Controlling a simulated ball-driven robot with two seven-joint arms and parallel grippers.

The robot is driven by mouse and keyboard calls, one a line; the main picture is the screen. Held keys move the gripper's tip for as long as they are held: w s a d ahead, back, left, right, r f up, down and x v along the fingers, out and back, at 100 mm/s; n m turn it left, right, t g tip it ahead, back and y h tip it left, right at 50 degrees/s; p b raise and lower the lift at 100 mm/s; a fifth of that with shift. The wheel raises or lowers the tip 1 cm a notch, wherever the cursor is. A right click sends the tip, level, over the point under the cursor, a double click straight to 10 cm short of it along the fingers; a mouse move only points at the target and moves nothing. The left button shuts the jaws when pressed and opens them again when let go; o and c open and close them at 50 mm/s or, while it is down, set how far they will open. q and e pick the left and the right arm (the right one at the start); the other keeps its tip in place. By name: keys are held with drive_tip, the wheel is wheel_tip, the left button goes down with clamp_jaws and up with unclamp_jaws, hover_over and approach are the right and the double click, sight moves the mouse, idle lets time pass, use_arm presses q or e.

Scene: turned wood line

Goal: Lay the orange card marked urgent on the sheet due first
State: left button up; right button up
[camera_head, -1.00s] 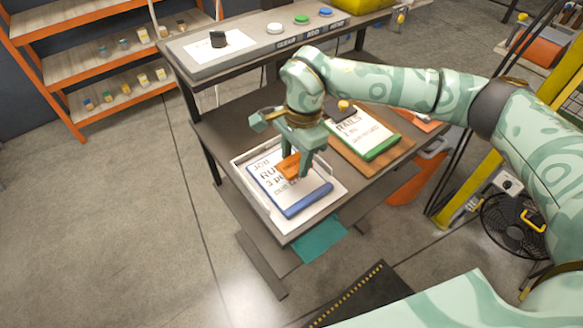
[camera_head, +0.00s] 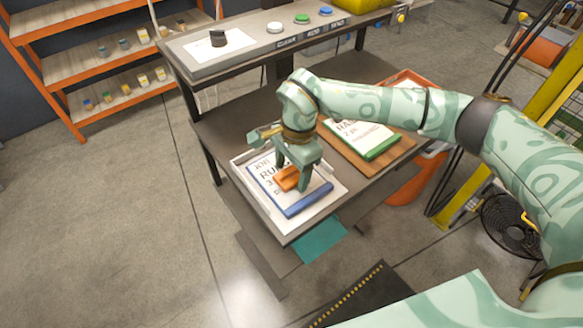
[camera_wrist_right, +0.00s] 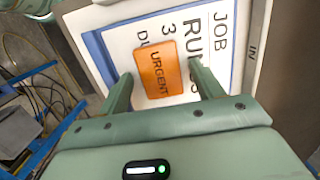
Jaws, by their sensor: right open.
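The orange card (camera_head: 287,182) lies on the white sheet of the blue-edged board (camera_head: 307,204), which sits in a pale tray (camera_head: 248,192). In the right wrist view the orange card (camera_wrist_right: 157,70) reads URGENT, and the sheet (camera_wrist_right: 222,38) reads JOB, RU and 3, with its due line partly covered. My right gripper (camera_head: 290,176) is open just over the card, one finger on each side with a gap, as the wrist view (camera_wrist_right: 160,78) shows. A green-edged board (camera_head: 384,148) with a second sheet lies to the right, partly hidden by my arm. My left gripper is not seen.
A raised shelf behind carries white, green and blue buttons (camera_head: 302,19) and a dark object (camera_head: 218,38). A teal piece (camera_head: 319,240) sticks out below the table's front edge.

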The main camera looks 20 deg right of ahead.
sight(296, 172)
wheel_tip(296, 172, up, 12)
drive_tip(key=d, duration=0.1)
drive_tip(key=shift+w+d+p, duration=0.2)
drive_tip(key=shift+w+p, duration=0.05)
drive_tip(key=shift+p, duration=0.05)
drive_tip(key=shift+a, duration=0.1)
